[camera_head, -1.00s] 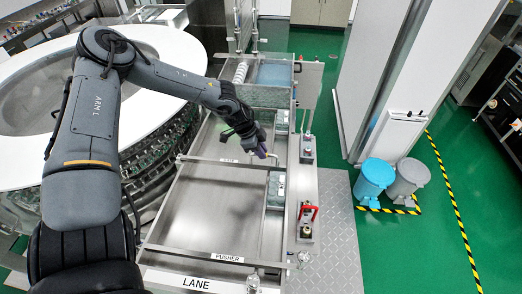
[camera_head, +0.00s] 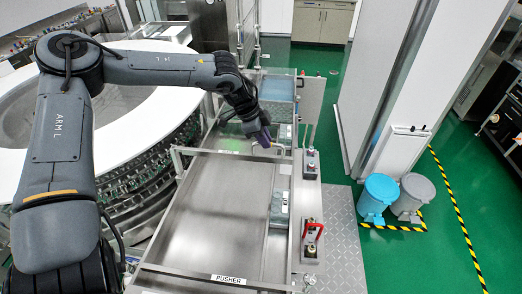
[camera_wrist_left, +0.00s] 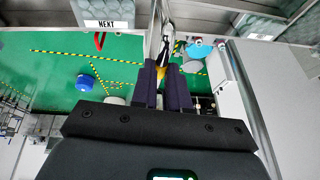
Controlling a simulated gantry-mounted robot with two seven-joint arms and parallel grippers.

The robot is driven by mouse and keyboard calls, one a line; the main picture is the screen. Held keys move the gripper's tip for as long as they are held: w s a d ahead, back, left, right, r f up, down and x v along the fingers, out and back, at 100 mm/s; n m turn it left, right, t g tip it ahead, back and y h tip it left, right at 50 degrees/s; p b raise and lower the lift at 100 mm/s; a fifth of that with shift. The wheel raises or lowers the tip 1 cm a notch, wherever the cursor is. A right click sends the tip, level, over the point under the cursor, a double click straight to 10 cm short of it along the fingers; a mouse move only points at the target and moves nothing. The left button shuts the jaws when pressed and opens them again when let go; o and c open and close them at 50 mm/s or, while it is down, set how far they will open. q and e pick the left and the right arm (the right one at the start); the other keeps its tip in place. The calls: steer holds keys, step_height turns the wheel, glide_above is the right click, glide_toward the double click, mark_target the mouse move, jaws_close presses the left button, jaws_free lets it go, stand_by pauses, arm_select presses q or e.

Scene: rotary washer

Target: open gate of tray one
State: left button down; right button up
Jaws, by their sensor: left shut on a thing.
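My left gripper (camera_head: 266,140) is over the far part of the metal trough, beside a light metal handle (camera_head: 271,147). In the left wrist view its dark purple fingers (camera_wrist_left: 163,85) are close together on a narrow metal piece (camera_wrist_left: 166,48), which looks like the gate handle. The fingers hide the point of contact. A metal crossbar (camera_head: 230,154) spans the trough close to the handle. I cannot tell how far the gate is open. My right gripper is not in view.
A white ring-shaped washer (camera_head: 150,62) is left. Blue (camera_head: 379,193) and grey (camera_head: 412,196) bins stand on the green floor.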

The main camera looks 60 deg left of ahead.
arm_select(q)
steer(key=shift+w+d+r, duration=0.1)
steer(key=shift+d+r, duration=0.05)
steer(key=shift+r, duration=0.2)
steer(key=c, duration=1.1)
jaws_free()
steer(key=shift+c, duration=0.2)
steer(key=shift+f, duration=0.1)
steer(key=b+v, duration=0.2)
steer(key=v, duration=0.9)
steer(key=shift+f, duration=0.1)
